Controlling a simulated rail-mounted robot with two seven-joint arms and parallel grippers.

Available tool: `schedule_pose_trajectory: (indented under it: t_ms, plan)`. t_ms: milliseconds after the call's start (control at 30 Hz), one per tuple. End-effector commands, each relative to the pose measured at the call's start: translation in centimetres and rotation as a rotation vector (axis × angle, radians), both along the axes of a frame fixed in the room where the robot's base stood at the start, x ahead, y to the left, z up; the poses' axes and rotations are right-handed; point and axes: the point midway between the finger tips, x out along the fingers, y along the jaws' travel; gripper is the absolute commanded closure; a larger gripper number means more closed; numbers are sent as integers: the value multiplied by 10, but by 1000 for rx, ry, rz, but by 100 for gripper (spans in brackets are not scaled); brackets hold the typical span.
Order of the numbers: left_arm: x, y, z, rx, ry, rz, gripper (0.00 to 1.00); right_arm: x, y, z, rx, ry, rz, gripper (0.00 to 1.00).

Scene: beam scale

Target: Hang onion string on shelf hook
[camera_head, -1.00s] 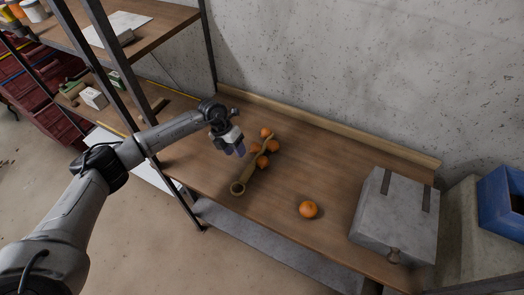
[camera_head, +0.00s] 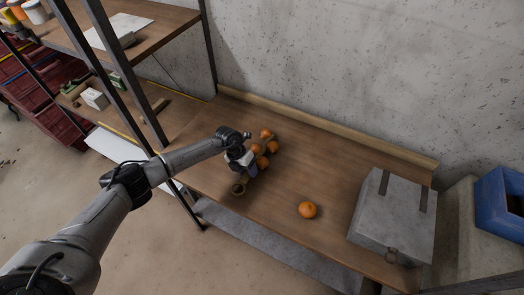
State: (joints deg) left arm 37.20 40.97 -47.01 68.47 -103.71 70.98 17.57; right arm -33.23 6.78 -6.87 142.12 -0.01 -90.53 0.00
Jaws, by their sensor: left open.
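The onion string lies on the wooden workbench, with several orange onions (camera_head: 272,146) at its far end. A tan braid runs toward the bench's front edge and ends in a ring (camera_head: 238,189). My left gripper (camera_head: 246,171) is open over the braid, between the onions and the ring, and hides much of the braid. I cannot tell whether its fingers touch the braid. A single loose onion (camera_head: 307,210) lies apart to the right. My right gripper is out of view. No shelf hook can be made out.
A grey metal box (camera_head: 393,215) stands at the bench's right end. A dark-framed shelf (camera_head: 160,35) with small boxes stands on the left, close to my left arm. A blue bin (camera_head: 500,200) is at far right.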

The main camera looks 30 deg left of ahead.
Motion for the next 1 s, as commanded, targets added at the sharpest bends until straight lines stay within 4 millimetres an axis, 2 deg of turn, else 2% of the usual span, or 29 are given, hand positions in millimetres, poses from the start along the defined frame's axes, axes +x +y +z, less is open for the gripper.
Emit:
schedule_pose_trajectory:
  t_ms: [267,733,1000]
  plan:
    - [0,-1,-2,0,-1,-1,56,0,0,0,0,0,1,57]
    - [0,-1,-1,0,-1,0,100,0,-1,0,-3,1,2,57]
    - [1,-1,0,-1,-4,1,100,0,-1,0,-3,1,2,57]
